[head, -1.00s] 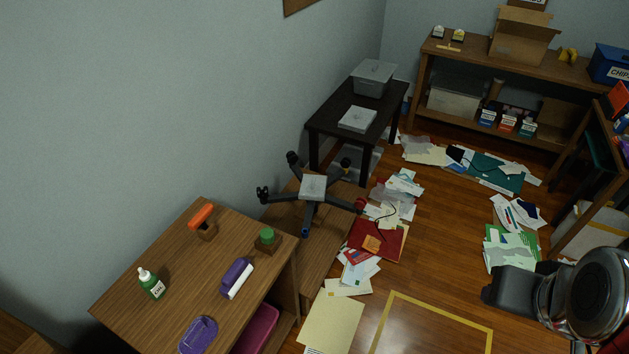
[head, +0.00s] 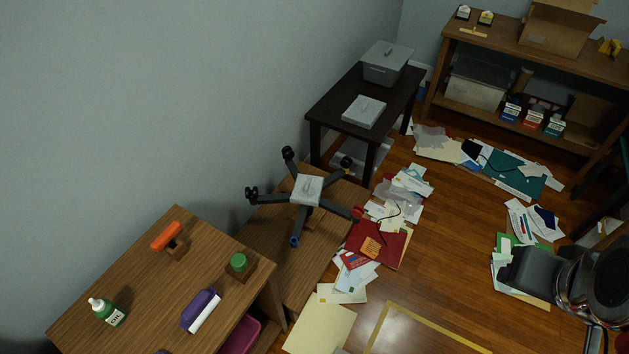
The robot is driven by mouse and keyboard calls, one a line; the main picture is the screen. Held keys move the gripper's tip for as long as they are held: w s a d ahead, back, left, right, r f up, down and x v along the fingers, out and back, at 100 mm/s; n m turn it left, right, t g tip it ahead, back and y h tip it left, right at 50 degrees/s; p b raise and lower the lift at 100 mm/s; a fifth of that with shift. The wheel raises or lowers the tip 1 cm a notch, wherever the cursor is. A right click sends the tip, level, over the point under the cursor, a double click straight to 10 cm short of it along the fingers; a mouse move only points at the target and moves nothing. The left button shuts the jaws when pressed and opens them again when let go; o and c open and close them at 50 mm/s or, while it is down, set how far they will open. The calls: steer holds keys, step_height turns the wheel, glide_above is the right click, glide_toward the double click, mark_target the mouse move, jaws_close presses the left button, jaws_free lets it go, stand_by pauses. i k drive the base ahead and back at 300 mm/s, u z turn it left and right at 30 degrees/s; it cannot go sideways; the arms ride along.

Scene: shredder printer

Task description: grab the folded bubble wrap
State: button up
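No thing can be named for certain as the folded bubble wrap. A flat, pale grey folded packet (head: 364,111) lies on the dark side table (head: 338,119) against the wall. A similar pale grey packet (head: 307,189) lies on top of an upturned five-legged chair base (head: 328,205), which stands on a low wooden bench. Crumpled translucent grey sheets (head: 430,137) lie among papers on the floor near the back shelf. My gripper's fingers do not show in the head view.
A dark and chrome rounded body (head: 590,285) fills the lower right; I cannot tell what it is. Papers (head: 375,245) litter the floor. A wooden desk (head: 115,275) is at lower left, a wooden shelf (head: 500,45) at upper right. Bare floor shows at right centre.

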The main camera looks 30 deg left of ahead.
mark_target(308, 189)
steer(key=i, duration=2.7)
steer(key=u, duration=2.35)
